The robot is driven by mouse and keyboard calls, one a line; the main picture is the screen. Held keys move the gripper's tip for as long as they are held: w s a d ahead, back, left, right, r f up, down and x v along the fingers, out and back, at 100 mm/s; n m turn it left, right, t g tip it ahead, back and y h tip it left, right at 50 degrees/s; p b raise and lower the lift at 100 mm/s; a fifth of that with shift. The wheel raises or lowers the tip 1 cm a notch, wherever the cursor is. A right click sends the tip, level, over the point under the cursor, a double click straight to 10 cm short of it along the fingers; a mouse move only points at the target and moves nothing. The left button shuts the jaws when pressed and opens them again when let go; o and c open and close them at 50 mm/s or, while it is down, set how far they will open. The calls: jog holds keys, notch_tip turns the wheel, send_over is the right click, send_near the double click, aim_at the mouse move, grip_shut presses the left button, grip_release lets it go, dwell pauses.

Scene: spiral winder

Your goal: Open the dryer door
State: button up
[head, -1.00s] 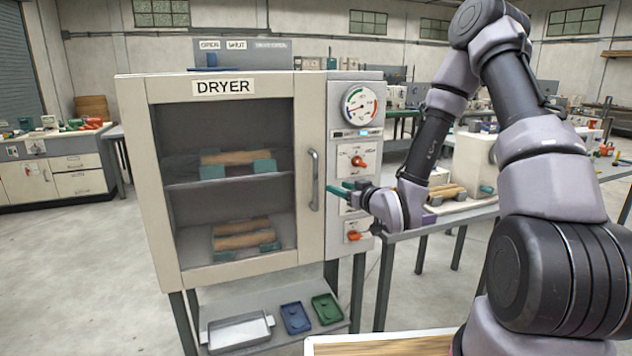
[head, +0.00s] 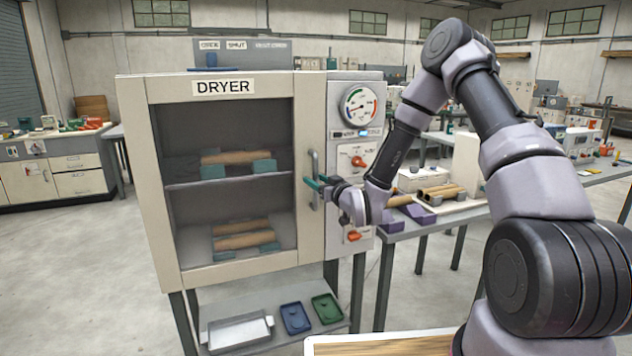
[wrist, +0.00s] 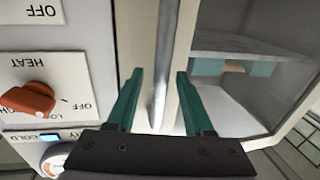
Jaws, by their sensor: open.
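The dryer (head: 136,180) has a cream door frame with a large window, and the door looks shut. Its vertical metal handle (head: 315,165) is on the door's right side. My gripper (head: 315,184) is at the handle's middle to lower part in the head view. In the wrist view my gripper (wrist: 158,85) has its two green fingers apart, with the handle (wrist: 164,60) running between them. The fingers do not visibly press on it. Part of the handle is hidden behind the fingers in the head view.
A control panel (head: 372,85) with a gauge and orange knobs is right of the door; a knob (wrist: 30,100) is close to my gripper. A table (head: 410,236) with rolls stands at the right. A metal tray (head: 238,331) sits on the shelf below.

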jog(key=shift+w+a, duration=0.15)
jog(key=shift+c, duration=0.4)
grip_shut()
dwell(1.0)
